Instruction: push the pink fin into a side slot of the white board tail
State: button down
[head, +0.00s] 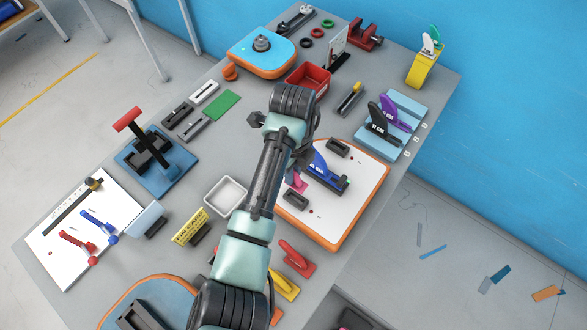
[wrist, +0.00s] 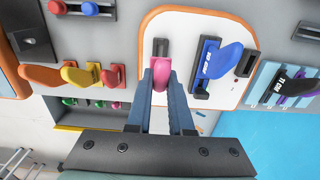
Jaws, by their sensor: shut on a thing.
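The white board tail (head: 335,222) with an orange rim lies on the table and also shows in the wrist view (wrist: 185,27). A blue fin (head: 325,172) stands in its middle slot; it is at right in the wrist view (wrist: 216,60). One black side slot (head: 338,147) is empty. The other side slot (head: 295,200) shows just beyond my gripper in the wrist view (wrist: 160,46). My gripper (wrist: 161,82) is shut on the pink fin (wrist: 160,71). The fin overlaps the slot's near end; its lower edge is hidden, so I cannot tell whether it is inside.
Red (head: 296,258) and yellow (head: 284,284) fins lie beside the board's near edge. A white tray (head: 226,195) is left of my arm. Black and purple fins stand on a light-blue rack (head: 404,105) at right. A red bin (head: 308,79) is behind.

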jog(key=shift+f+b, duration=1.8)
jog(key=shift+f, duration=0.95)
jog(key=shift+p, duration=0.55)
jog(key=shift+f+b, duration=1.1)
jog(key=shift+f, duration=0.55)
jog(key=c, duration=0.7)
grip_release()
jog(key=shift+c, duration=0.2)
notch_tip(320, 180, up, 13)
jog(key=shift+r, duration=0.1)
jog(key=shift+d, duration=0.1)
